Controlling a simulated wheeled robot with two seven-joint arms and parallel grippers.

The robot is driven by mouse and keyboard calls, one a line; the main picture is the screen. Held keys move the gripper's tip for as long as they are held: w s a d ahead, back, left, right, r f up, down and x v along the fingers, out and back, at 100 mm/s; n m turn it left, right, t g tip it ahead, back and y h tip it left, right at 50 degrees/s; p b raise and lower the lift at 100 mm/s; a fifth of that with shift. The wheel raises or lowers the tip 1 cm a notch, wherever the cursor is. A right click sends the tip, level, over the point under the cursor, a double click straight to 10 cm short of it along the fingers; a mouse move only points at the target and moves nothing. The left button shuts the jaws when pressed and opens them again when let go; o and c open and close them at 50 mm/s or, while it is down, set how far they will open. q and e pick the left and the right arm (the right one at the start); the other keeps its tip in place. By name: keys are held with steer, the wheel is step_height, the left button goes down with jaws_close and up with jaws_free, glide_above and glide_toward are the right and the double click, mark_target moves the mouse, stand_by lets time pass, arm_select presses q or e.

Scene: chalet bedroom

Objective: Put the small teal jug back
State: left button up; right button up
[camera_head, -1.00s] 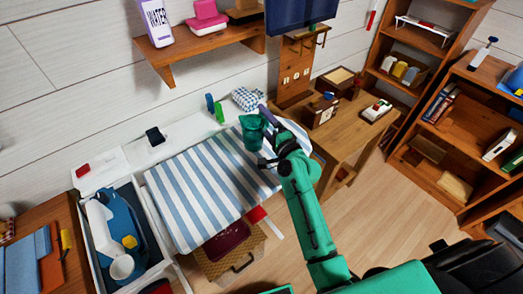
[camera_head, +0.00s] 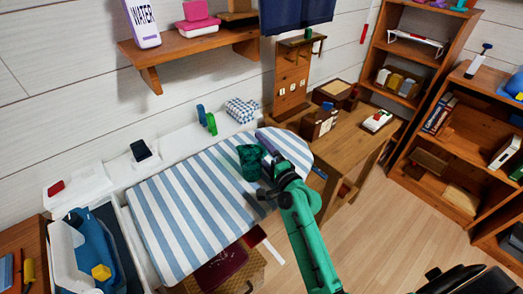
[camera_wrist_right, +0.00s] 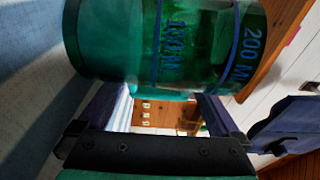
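The small teal jug (camera_head: 250,162) shows over the blue-and-white striped bedding (camera_head: 195,205). My right gripper (camera_head: 268,170) is around it, with one dark finger on its far side and one on its near side. In the right wrist view the jug (camera_wrist_right: 165,40) fills the top, its "200 ML" marking readable, and it hides the fingertips (camera_wrist_right: 158,98). The gripper appears shut on the jug. I cannot tell whether the jug's base touches the bedding. My left gripper is not in view.
A wooden table (camera_head: 350,140) with a brown box (camera_head: 319,122) and toy car (camera_head: 377,120) stands right of the bed. A wall shelf (camera_head: 195,40) holds a water carton (camera_head: 141,22). A bookcase (camera_head: 460,125) stands at right. Floor (camera_head: 375,225) between is clear.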

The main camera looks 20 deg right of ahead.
steer(key=shift+r, duration=0.1)
steer(key=b+v, duration=0.2)
steer(key=v, duration=0.9)
steer(key=shift+s+d, duration=0.1)
steer(key=shift+s, duration=0.2)
steer(key=shift+s+r, duration=0.1)
steer(key=shift+s, duration=0.1)
